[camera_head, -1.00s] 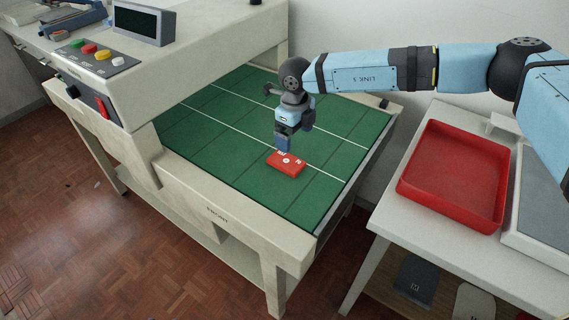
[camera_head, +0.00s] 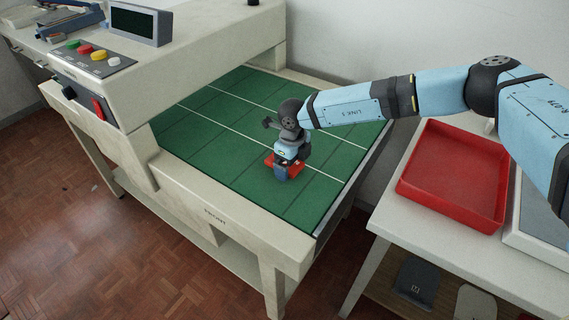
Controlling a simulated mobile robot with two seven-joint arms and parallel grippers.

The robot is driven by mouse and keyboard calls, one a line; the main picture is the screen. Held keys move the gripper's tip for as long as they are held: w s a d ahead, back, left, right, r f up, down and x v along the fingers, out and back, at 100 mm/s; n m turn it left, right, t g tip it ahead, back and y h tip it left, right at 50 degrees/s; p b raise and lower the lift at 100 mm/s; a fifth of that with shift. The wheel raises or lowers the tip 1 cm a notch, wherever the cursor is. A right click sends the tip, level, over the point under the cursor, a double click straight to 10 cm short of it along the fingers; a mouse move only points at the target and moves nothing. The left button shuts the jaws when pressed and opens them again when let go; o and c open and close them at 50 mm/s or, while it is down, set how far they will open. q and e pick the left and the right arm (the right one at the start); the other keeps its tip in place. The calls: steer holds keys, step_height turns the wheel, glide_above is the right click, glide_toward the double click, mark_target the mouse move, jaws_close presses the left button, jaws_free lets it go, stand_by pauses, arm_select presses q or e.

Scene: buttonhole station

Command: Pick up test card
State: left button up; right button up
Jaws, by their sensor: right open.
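The red test card (camera_head: 270,161) lies on the green gridded mat (camera_head: 215,135) of the machine's bed. Only its edges show, because my right gripper (camera_head: 282,176) covers most of it. My right gripper points down, over the near part of the card, with its jaws open. I cannot tell whether the fingers touch the card. My left gripper is out of view.
A red tray (camera_head: 450,215), empty, stands on a white side table at the right. The machine's overhanging head, with coloured buttons (camera_head: 86,50) and a small display (camera_head: 140,24), is at the left. The mat around the card is clear.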

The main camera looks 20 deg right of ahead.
steer(key=c, duration=1)
steer(key=shift+c, duration=0.2)
